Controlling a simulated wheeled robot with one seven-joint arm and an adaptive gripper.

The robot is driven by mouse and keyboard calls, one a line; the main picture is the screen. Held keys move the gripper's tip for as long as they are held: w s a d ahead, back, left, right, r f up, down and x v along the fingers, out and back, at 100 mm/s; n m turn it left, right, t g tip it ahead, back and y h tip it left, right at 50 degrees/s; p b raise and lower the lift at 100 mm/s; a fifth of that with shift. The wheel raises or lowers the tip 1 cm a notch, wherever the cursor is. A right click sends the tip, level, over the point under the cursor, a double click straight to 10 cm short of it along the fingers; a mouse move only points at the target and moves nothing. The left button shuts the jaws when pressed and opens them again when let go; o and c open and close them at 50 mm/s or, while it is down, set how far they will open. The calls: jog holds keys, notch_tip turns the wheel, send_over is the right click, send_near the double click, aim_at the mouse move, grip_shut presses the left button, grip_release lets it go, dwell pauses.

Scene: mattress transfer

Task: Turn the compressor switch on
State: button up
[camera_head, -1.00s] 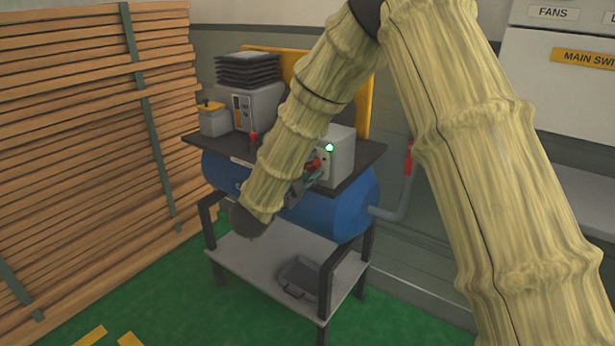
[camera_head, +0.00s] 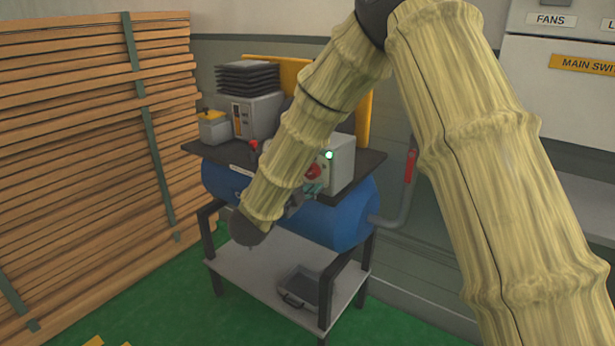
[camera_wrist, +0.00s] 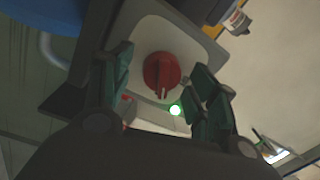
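The compressor is a blue tank (camera_head: 335,222) under a dark top plate, with a light grey switch box (camera_head: 343,160) on it. On the box face is a red rotary switch (camera_head: 313,172), partly hidden by my gripper in the head view. In the wrist view the red switch (camera_wrist: 162,72) shows a pale mark pointing down in the picture, near a lit green lamp (camera_wrist: 175,109). My gripper (camera_wrist: 166,62) is open, with one teal finger on each side of the switch. Whether the fingers touch it, I cannot tell. In the head view my arm hides much of the gripper.
A grey unit with black fins (camera_head: 257,110) and a small yellow-lidded box (camera_head: 213,127) share the plate. A red-handled pipe (camera_head: 410,170) is at right. Stacked planks (camera_head: 80,160) stand at left. A lower shelf (camera_head: 250,275) holds a dark tray (camera_head: 298,287).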

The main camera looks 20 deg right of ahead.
jog(key=v, duration=1.2)
